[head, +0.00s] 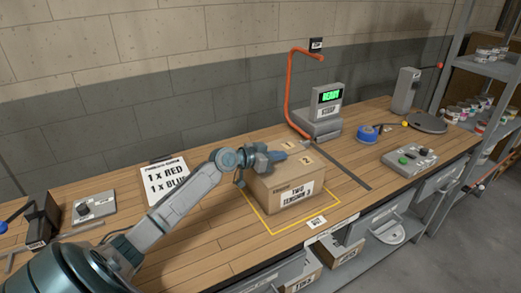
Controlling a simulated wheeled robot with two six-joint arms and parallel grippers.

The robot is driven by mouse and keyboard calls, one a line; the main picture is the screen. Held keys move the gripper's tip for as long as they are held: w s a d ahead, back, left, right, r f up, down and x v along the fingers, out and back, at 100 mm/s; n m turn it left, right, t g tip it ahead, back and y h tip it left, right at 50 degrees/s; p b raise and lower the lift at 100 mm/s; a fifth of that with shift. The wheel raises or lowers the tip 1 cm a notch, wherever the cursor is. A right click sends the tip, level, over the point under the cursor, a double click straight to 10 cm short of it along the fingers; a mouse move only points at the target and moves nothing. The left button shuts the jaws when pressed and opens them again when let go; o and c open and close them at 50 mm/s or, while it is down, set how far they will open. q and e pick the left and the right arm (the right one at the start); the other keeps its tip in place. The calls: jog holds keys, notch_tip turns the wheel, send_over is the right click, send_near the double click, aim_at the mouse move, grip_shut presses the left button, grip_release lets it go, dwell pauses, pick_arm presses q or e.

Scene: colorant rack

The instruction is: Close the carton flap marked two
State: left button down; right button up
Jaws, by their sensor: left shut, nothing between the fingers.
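A brown carton (262,196) stands on the wooden bench inside a yellow outline. Its front label appears to read "TWO TENSION 3", and small marks show on its top. The top looks mostly flat; I cannot tell which flap is marked two or whether every flap lies fully down. My left gripper (283,155) is shut and empty at the top of the carton, by its back left part. I cannot tell whether it touches the cardboard. My left arm hides part of the carton's left side. My right gripper is not in view.
A scale with a green "READY" display (330,96) and an orange hose (290,95) stand behind the carton. A clipboard (167,182) lies to the left. A button box (409,158) and blue tape (367,133) are to the right. The bench front right of the carton is clear.

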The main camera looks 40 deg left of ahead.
pick_arm(q)
notch_tip(320, 180, up, 3)
jog(key=shift+w+r+p, duration=0.1)
jog(key=shift+p, duration=0.5)
jog(key=shift+s+a+f+b, duration=0.35)
jog(key=shift+s+a+b, duration=0.05)
jog(key=shift+s+b, duration=0.25)
jog(key=v, duration=0.2)
jog(key=shift+s+a+r+b, duration=0.1)
jog(key=shift+s+r+b, duration=0.1)
jog(key=shift+s+b, duration=0.15)
jog(key=shift+b+v, duration=0.5)
jog(key=shift+v, duration=1.85)
jog(key=shift+s+a+r+b, duration=0.1)
jog(key=shift+s+r+b, duration=0.3)
jog(key=shift+s, duration=0.1)
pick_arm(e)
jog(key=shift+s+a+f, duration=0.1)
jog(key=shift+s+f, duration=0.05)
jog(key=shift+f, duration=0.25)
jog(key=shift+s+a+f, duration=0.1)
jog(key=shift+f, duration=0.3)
pick_arm(q)
jog(key=shift+s, duration=0.1)
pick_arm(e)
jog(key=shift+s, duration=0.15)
